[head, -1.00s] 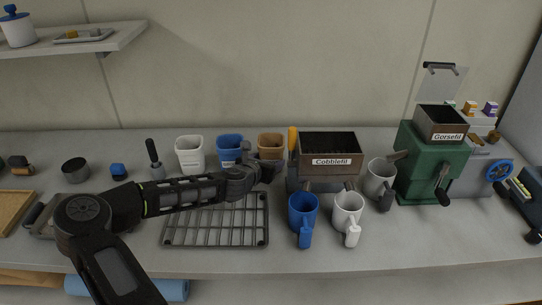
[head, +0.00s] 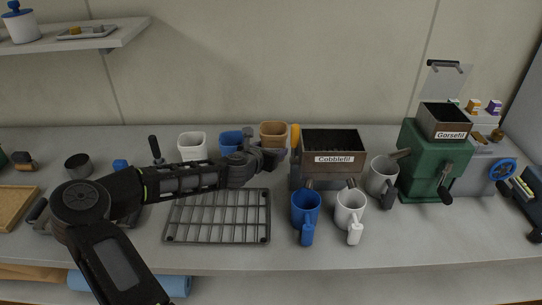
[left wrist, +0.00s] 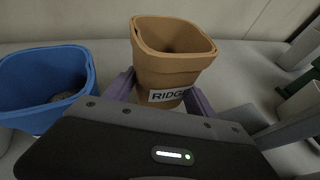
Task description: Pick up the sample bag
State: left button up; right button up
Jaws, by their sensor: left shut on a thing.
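The sample bag is a tan-brown open-topped bag (head: 273,130) with a white label whose visible letters read "RIDG". In the left wrist view the bag (left wrist: 172,68) stands upright between the two purple fingers of my left gripper (left wrist: 162,92). The gripper is shut on it. In the head view my left gripper (head: 271,155) is in front of the bag and hides its lower part. The bag looks slightly raised, but its base is hidden. My right gripper is not in view.
A blue bag (head: 231,142) and a white bag (head: 191,147) stand left of the held bag. The Cobblefil box (head: 333,158) is close on the right. A wire rack (head: 218,238) lies below my arm.

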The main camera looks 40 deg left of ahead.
aim_at(271, 132)
pick_arm(q)
notch_tip(271, 132, up, 7)
jog(key=shift+f, duration=0.1)
jog(key=shift+s+f, duration=0.1)
jog(key=shift+f, duration=0.05)
dwell(0.6)
